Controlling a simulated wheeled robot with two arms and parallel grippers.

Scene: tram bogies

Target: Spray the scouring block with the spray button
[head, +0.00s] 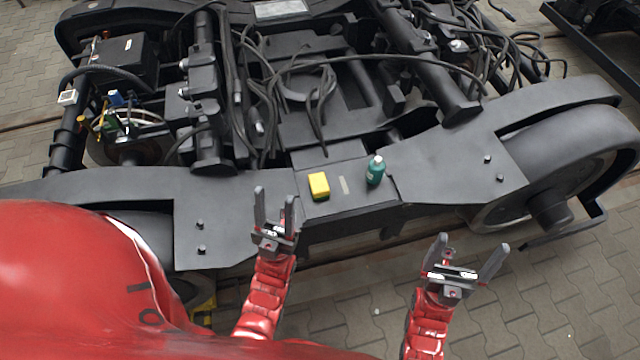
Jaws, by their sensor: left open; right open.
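A yellow block (319,186), which looks like the scouring block, lies on the flat middle part of the dark bogie frame. A small green bottle with a white top (375,171) stands upright on the same surface, to the right of the block. The spray button is too small to make out clearly. My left gripper (274,208) is open and empty, just left of the block and nearer to me. My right gripper (468,258) is open and empty, in front of the frame, below and right of the bottle.
The bogie frame (450,165) spans the view, with a wheel (560,180) at the right. Black cables (320,95) and bars lie behind the block and bottle. Paved ground (560,290) is clear at the lower right.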

